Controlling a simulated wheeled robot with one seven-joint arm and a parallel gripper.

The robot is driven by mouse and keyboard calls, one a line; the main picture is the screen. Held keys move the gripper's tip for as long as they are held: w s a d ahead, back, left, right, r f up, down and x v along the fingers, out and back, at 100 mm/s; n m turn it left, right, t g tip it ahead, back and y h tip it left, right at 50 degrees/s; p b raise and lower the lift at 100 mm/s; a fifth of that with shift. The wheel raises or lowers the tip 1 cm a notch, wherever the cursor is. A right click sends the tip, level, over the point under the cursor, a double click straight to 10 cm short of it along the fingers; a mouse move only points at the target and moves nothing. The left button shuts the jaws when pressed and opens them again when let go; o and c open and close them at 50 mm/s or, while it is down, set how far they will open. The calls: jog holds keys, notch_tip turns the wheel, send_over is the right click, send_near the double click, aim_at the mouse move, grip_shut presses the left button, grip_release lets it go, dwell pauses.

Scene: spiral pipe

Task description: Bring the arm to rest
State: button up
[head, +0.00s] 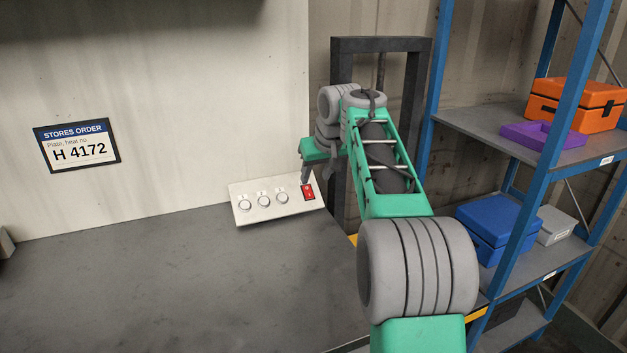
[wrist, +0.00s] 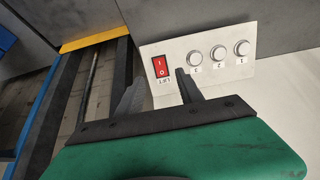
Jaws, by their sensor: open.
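My arm (head: 389,200) is green and grey and reaches forward from the lower right of the head view, bent at its far end. My gripper (head: 305,178) points down just above the red switch (head: 308,192) on a white control panel (head: 240,190). In the wrist view my gripper (wrist: 158,84) has its two dark fingers apart with nothing between them. The red switch (wrist: 160,67) shows just beyond the gap between the fingertips. I cannot tell whether a finger touches the panel.
The panel has three round knobs (head: 263,200) and sits at the back of a grey worktop (head: 150,285). A dark frame (head: 341,130) stands behind my arm. A blue shelf rack (head: 570,90) with orange, purple and blue boxes stands right.

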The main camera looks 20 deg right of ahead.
dwell(0.3)
jog(key=s+a+r+g+p, duration=0.1)
jog(key=s+a+r+p, duration=0.3)
jog(key=s+a+p, duration=0.6)
jog(key=s+a+f+g+p, duration=0.1)
jog(key=s+a+f+p, duration=0.1)
jog(key=s, duration=0.8)
jog(key=s+a+f+p, duration=0.2)
jog(key=s+f, duration=0.3)
jog(key=s, duration=0.6)
jog(key=shift+s+a+f+g+p, duration=0.2)
jog(key=shift+g+p, duration=0.15)
jog(key=shift+g, duration=0.05)
